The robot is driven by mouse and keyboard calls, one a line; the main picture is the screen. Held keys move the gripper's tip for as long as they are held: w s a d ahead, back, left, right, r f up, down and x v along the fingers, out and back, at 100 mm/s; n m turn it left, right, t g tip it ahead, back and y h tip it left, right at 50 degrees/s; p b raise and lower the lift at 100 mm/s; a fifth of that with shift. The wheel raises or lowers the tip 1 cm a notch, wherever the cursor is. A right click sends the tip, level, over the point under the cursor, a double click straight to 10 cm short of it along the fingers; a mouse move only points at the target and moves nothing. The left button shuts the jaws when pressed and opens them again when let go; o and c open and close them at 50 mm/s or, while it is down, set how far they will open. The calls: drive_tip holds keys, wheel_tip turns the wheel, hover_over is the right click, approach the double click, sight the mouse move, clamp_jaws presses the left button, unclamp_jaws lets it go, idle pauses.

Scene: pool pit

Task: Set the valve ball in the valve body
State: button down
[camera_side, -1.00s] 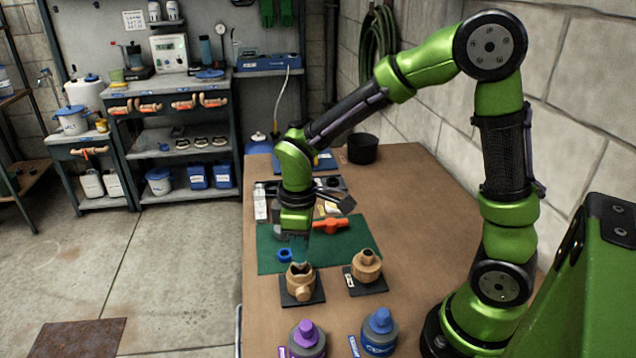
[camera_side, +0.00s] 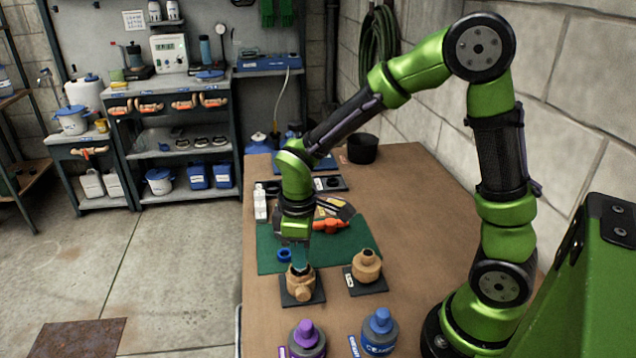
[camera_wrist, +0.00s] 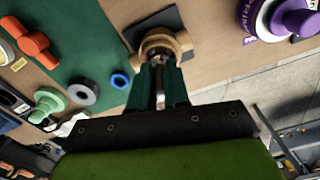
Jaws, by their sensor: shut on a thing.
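The tan valve body (camera_side: 303,293) stands on a dark square pad (camera_side: 290,299) near the front left of the bench, and it also shows at the top of the wrist view (camera_wrist: 181,42). My gripper (camera_side: 299,268) points down with its fingertips at the body's open top. In the wrist view my gripper (camera_wrist: 160,70) is shut on the valve ball (camera_wrist: 160,66), a small metallic piece mostly hidden between the green fingers. The fingertips overlap the opening. I cannot tell how deep the ball sits in it.
A second tan fitting (camera_side: 366,267) stands on a pad to the right. A blue ring (camera_side: 284,255) and an orange-handled part (camera_side: 330,225) lie on the green mat (camera_side: 350,240). Purple-capped (camera_side: 307,335) and blue-capped (camera_side: 380,325) bottles stand in front.

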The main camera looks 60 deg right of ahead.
drive_tip(key=shift+f, duration=0.7)
drive_tip(key=shift+f, duration=0.1)
idle(0.7)
drive_tip(key=c, duration=0.6)
unclamp_jaws()
drive_tip(key=shift+r, duration=4.1)
